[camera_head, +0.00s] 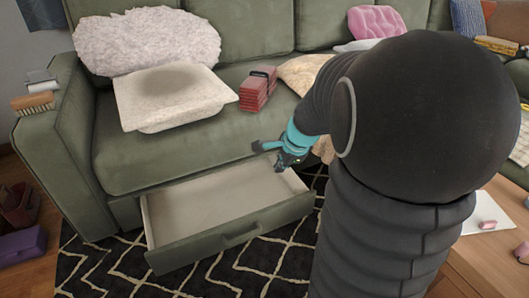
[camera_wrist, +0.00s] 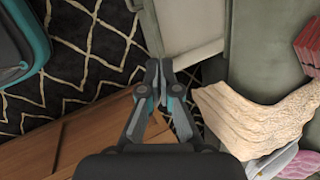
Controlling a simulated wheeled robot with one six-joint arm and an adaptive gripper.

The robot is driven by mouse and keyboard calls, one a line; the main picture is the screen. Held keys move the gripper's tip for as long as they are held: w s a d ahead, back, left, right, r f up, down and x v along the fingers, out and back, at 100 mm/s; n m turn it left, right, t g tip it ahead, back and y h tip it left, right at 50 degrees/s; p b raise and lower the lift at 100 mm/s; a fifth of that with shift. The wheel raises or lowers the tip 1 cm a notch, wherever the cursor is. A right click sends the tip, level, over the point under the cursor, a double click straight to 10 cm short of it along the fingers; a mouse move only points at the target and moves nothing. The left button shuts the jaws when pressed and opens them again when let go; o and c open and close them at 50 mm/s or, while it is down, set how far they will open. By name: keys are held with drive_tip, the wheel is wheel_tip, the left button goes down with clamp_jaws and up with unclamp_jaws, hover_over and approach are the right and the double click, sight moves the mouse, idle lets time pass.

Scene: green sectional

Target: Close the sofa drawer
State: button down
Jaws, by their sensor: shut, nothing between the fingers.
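The sofa drawer (camera_head: 225,225) is pulled out from under the green sofa (camera_head: 180,158), over the patterned rug. My gripper (camera_head: 283,163) is above the right end of the drawer, near the seat edge, partly hidden by my arm. In the wrist view my gripper (camera_wrist: 158,68) is shut and empty, with its tips near a corner of the pale drawer (camera_wrist: 185,28). I cannot tell whether the tips touch it.
A beige cloth (camera_wrist: 250,115) hangs near my gripper. A wooden table (camera_head: 495,245) stands at right. The black patterned rug (camera_head: 100,265) is open in front of the drawer.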

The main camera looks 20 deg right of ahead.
drive_tip(key=w+d+f+m+b, duration=0.2)
drive_tip(key=d+f+m+b, duration=0.2)
drive_tip(key=d+f+m, duration=1.5)
drive_tip(key=w+f+n+b, duration=0.2)
drive_tip(key=w+f, duration=0.5)
drive_tip(key=f, duration=0.6)
drive_tip(key=shift+w+d+f+n+g+h, duration=0.2)
drive_tip(key=shift+d+f+n+g+h, duration=0.1)
drive_tip(key=shift+n+h, duration=0.15)
